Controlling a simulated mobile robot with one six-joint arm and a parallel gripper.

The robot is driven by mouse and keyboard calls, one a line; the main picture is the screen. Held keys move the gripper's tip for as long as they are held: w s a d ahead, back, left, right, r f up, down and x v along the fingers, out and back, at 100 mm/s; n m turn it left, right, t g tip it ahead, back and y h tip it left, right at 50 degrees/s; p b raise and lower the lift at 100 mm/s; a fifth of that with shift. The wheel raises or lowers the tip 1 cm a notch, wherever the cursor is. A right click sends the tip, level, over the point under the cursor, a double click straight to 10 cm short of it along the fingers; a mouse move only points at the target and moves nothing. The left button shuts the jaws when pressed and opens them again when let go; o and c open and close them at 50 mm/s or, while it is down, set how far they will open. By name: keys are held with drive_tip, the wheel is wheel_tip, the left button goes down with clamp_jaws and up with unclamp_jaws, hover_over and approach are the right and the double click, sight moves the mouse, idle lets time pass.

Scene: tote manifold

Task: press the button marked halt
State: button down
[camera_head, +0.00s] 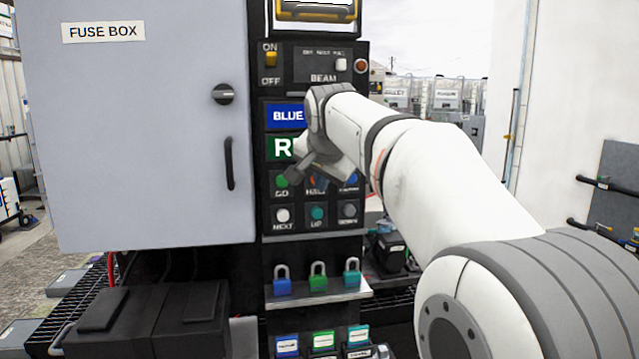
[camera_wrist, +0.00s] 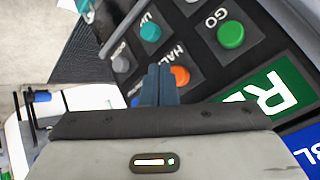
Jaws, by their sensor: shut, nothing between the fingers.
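The button marked halt is an orange-red round button (camera_wrist: 180,76) on its own plate in the wrist view, beside its "HALT" label. In the head view my arm and gripper hide most of it, with part of its label showing below. My gripper (camera_wrist: 160,68) is shut and empty, its two fingers side by side. In the wrist view the fingertips lie just left of the halt button and overlap the edge of its plate. I cannot tell whether they touch the panel.
Close around are the green GO button (camera_wrist: 231,34), teal UP button (camera_wrist: 151,31) and grey DOWN button (camera_wrist: 121,64). The white NEXT button (camera_head: 283,215) is below GO. Padlocks (camera_head: 318,277) stand on a shelf below. A grey fuse box (camera_head: 150,140) stands left.

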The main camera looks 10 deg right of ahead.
drive_tip(key=s+b, duration=0.2)
drive_tip(key=s, duration=0.3)
idle(0.4)
idle(0.4)
drive_tip(key=s+f+n+g, duration=0.3)
drive_tip(key=s+f+n, duration=0.1)
drive_tip(key=s+f, duration=0.9)
drive_tip(key=s+f+n+g+y, duration=0.1)
drive_tip(key=s+f+n+g, duration=0.2)
drive_tip(key=s+f, duration=1)
wheel_tip(320, 180, down, 6)
drive_tip(key=shift+s+d+f+n, duration=0.15)
drive_tip(key=shift+s+d+n, duration=0.1)
drive_tip(key=shift+n, duration=0.55)
